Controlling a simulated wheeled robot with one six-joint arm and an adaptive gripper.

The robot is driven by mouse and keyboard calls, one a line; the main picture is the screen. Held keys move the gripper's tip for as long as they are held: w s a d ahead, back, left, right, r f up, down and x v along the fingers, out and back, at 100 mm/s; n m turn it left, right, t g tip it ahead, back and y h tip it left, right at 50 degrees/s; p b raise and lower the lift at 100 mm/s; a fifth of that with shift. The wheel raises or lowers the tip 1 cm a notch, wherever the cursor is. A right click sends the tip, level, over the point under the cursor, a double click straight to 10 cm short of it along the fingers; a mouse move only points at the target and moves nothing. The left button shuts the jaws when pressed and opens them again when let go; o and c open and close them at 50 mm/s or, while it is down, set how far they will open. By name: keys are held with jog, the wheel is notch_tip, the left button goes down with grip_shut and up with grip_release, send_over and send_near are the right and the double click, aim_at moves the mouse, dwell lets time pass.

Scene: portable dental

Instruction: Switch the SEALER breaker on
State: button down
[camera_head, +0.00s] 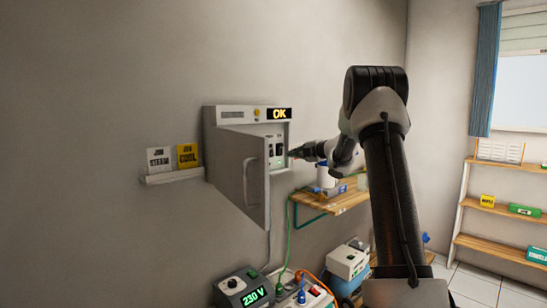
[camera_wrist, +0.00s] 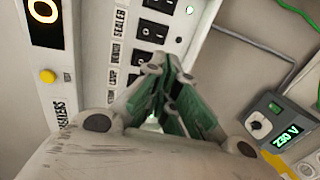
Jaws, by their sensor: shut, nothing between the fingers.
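The breaker box (camera_head: 215,118) is on the wall, its door (camera_head: 240,175) swung open. Its breaker panel (camera_wrist: 92,45) fills the upper left of the wrist view, turned on its side. The SEALER label (camera_wrist: 120,22) is readable there, with a black rocker switch (camera_wrist: 153,31) beside it. Another rocker (camera_wrist: 142,56) sits in the row below, partly behind the fingers. My gripper (camera_wrist: 165,65) is shut and empty, its fingertips over the panel just below the SEALER row. Whether they touch is unclear. In the head view my gripper (camera_head: 291,154) is at the box's right edge.
An OK display (camera_head: 279,114) tops the box. A small ledge with STEAM and COOL cards (camera_head: 187,155) is left of it. A wooden shelf (camera_head: 335,203) with items is below my arm. A 230 V unit (camera_head: 240,290) and cables are below the box.

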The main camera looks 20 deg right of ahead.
aim_at(272, 156)
jog(key=x, duration=1.3)
jog(key=shift+w+a, duration=0.1)
jog(key=shift+w, duration=0.05)
jog(key=shift+a+f, duration=0.1)
jog(key=shift+w+a+f+t, duration=0.1)
jog(key=shift+w+f+t, duration=0.15)
jog(key=shift+w+t, duration=0.2)
jog(key=shift+s+r, duration=0.15)
